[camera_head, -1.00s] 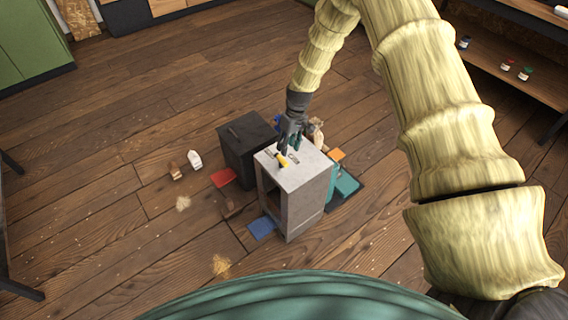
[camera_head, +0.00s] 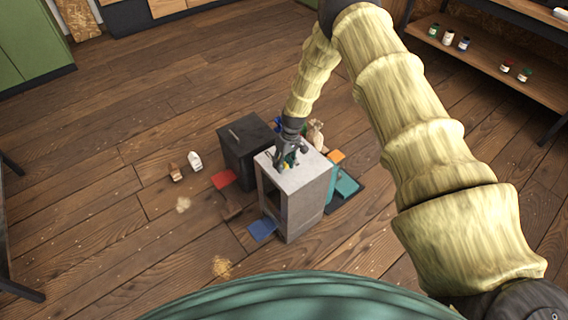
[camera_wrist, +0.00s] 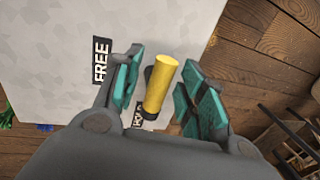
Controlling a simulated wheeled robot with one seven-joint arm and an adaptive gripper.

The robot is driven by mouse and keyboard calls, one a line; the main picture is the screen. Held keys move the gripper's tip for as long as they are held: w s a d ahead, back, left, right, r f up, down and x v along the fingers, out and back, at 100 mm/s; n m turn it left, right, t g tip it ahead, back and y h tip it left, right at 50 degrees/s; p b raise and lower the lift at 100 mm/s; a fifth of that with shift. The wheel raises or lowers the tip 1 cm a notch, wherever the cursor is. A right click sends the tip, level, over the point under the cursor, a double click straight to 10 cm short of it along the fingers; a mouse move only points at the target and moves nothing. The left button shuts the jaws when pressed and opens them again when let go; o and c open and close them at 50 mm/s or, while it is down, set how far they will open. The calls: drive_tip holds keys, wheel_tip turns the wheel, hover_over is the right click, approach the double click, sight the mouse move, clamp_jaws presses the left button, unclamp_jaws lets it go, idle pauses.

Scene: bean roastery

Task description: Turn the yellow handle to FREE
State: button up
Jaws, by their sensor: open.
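The yellow handle (camera_wrist: 161,84) shows in the wrist view on the pale top of a grey box (camera_wrist: 50,50). It stands between the two teal-padded fingers of my gripper (camera_wrist: 160,88), which is open around it; I see a gap on the right side and a narrower one on the left. A black FREE label (camera_wrist: 101,61) lies left of the left finger. A second label (camera_wrist: 138,118), partly hidden, is beside the handle's dark base. In the head view my gripper (camera_head: 284,162) is at the top of the grey box (camera_head: 307,200) and mostly hides the handle.
A black box (camera_head: 240,150) stands just left of the grey box. Red (camera_head: 223,179), blue (camera_head: 262,229) and teal (camera_head: 347,186) flat pieces lie around it. A sack (camera_head: 316,133) is behind. Two small items (camera_head: 195,161) lie on the open floor to the left.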

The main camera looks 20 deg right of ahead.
drive_tip(key=shift+f, duration=0.3)
clamp_jaws()
